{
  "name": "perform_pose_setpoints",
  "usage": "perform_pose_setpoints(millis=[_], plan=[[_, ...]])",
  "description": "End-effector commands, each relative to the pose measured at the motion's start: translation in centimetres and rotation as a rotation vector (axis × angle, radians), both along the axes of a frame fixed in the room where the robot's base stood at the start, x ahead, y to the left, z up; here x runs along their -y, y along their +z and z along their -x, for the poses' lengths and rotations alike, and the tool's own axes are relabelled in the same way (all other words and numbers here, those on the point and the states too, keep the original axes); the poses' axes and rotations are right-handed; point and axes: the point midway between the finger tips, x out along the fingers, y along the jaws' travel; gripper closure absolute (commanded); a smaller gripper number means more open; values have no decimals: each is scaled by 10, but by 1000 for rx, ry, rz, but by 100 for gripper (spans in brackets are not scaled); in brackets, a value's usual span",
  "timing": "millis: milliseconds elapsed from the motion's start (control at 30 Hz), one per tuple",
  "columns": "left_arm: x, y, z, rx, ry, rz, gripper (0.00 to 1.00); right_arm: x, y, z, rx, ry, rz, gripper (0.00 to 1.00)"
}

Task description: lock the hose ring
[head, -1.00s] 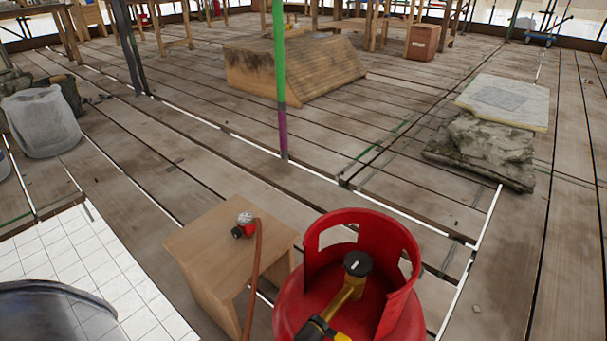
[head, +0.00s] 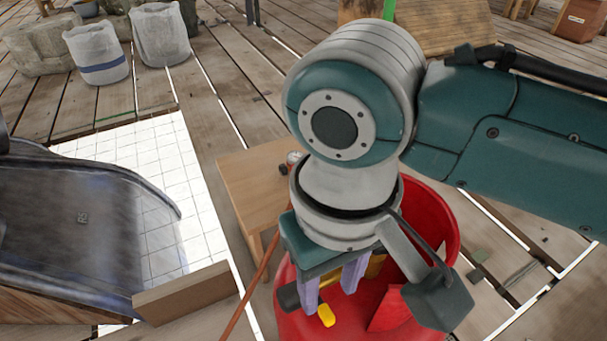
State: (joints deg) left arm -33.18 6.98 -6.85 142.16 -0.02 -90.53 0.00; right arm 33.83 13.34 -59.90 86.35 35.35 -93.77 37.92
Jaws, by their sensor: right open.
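The red gas cylinder (head: 445,225) with its collar stands at the lower middle of the head view. My right gripper (head: 329,288) points down inside the collar, its two pale purple fingers apart over the valve. A black fitting (head: 288,297) and a yellow part (head: 326,316), which may be the hose ring, show beside the fingers. A bit of the brass valve (head: 376,266) shows behind them. I cannot tell whether the fingers touch any of these. The orange-brown hose (head: 248,303) runs down left of the cylinder. My left gripper is not in view.
A wooden stool (head: 245,180) with a small gauge (head: 294,157) stands behind the cylinder, partly hidden by my right arm. A dark, shiny curved tub (head: 70,215) and a wooden board (head: 187,293) are at left, by white tiles (head: 145,150). Sacks (head: 97,52) stand farther back.

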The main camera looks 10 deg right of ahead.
Motion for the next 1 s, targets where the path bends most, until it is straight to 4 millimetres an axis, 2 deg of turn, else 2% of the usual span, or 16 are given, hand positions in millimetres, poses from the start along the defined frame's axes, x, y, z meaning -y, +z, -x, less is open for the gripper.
perform_pose_setpoints(millis=[33, 100, 300, 700, 1000], plan=[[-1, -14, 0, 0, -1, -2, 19, 0, -18, 0, -1, 1, 0, 55], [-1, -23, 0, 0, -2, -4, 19, 0, -31, 0, -1, 1, 1, 55], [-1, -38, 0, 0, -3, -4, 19, 0, -57, 0, 2, 2, -2, 55], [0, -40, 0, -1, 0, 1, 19, -1, -61, 0, 2, 3, -3, 56], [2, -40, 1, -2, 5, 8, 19, -1, -61, 0, 3, 3, -3, 90]])
